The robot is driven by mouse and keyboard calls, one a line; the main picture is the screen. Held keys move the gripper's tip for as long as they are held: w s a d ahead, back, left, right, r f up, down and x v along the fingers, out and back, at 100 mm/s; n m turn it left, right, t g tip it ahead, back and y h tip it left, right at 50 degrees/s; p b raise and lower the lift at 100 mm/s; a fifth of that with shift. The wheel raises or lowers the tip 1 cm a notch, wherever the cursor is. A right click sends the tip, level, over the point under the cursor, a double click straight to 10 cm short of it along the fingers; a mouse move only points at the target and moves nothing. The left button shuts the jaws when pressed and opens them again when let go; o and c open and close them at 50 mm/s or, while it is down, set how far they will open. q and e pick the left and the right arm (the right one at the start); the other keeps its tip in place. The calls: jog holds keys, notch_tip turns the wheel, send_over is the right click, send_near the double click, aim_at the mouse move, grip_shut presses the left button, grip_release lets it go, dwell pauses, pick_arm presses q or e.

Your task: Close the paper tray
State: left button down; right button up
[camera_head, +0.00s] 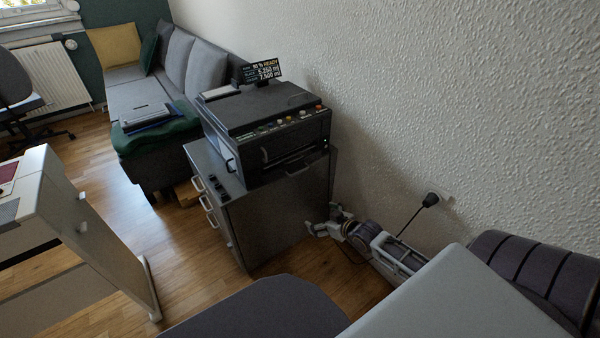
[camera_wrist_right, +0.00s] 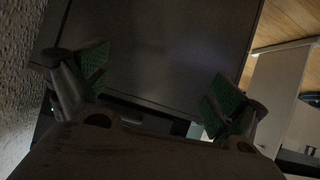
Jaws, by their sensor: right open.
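A black printer (camera_head: 268,135) stands on a grey cabinet (camera_head: 275,225) against the wall. The low slot (camera_head: 305,163) on the printer's right-facing front is dark, and I cannot tell how far the paper tray there sticks out. My right gripper (camera_head: 322,221) is low beside the cabinet's right-facing side, below the printer and apart from that slot. In the right wrist view my right gripper (camera_wrist_right: 155,82) is open and empty, its green-padded fingers spread before a broad dark panel. My left gripper is not in view.
The textured wall runs close along the right, with a black plug (camera_head: 431,199) and cable near my right arm. A grey sofa (camera_head: 140,98) is behind the printer. A white desk (camera_head: 90,240) stands left. Wood floor between desk and cabinet is clear.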

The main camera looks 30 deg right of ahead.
aim_at(300, 171)
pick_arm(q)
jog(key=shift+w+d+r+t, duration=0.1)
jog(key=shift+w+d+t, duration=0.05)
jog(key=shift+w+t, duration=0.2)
pick_arm(e)
notch_tip(300, 171, up, 10)
jog(key=w+d+m+t, duration=0.1)
jog(key=w+d+t, duration=0.1)
jog(key=t, duration=0.4)
jog(key=shift+w+f, duration=0.2)
jog(key=shift+w, duration=0.2)
jog(key=shift+w, duration=0.15)
jog(key=shift+w+a+b, duration=0.2)
jog(key=shift+w+b, duration=0.7)
jog(key=shift+w, duration=1.3)
jog(key=shift+w+a+b, duration=0.15)
jog(key=shift+w+b, duration=0.7)
jog(key=shift+w, duration=1.3)
jog(key=shift+w+a+b, duration=0.2)
jog(key=shift+w+b, duration=0.7)
jog(key=shift+w, duration=1.3)
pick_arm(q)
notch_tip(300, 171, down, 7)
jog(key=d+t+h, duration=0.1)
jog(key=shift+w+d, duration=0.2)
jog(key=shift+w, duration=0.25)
pick_arm(e)
jog(key=shift+w, duration=0.15)
